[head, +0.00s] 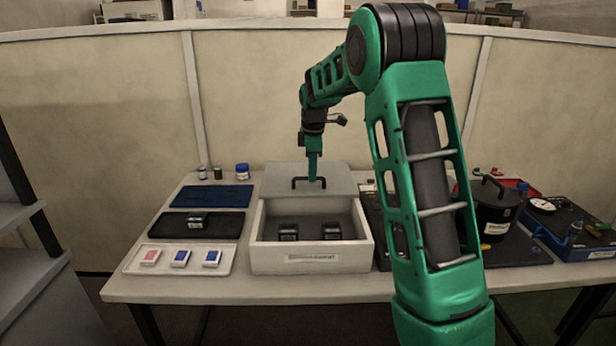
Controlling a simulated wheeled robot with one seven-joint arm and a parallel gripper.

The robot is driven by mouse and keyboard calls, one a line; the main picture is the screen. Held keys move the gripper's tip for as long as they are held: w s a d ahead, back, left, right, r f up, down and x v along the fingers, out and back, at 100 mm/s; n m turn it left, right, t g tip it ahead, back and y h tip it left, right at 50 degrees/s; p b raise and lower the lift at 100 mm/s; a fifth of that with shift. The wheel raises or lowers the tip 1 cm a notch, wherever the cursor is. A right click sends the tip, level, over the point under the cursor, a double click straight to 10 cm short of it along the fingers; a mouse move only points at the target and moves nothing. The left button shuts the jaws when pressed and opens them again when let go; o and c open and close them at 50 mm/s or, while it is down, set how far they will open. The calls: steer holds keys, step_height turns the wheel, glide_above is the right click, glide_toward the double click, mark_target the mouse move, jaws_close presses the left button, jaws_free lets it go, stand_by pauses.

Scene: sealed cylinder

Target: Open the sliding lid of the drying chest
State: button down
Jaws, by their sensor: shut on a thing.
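The drying chest (309,261) is a pale box with a label on its front, standing in the middle of the table. Its sliding lid (278,176) is slid toward the back, so the front part of the chest is open. Two dark blocks (288,232) show inside. The lid carries a dark bar handle (297,182). My gripper (313,178) points down at the right part of this handle and is shut on it. The fingertips are small in the picture.
Several small jars (242,170) stand behind. At right is a black lidded pot (494,210). My arm hides part of the right side.

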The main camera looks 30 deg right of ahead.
steer(key=c, duration=1.8)
jaws_free()
steer(key=shift+r, duration=0.15)
steer(key=r, duration=0.3)
steer(key=s+r, duration=0.1)
steer(key=r, duration=0.3)
steer(key=a+r, duration=0.1)
steer(key=r, duration=0.2)
steer(key=shift+s+r, duration=0.15)
steer(key=shift+s, duration=0.25)
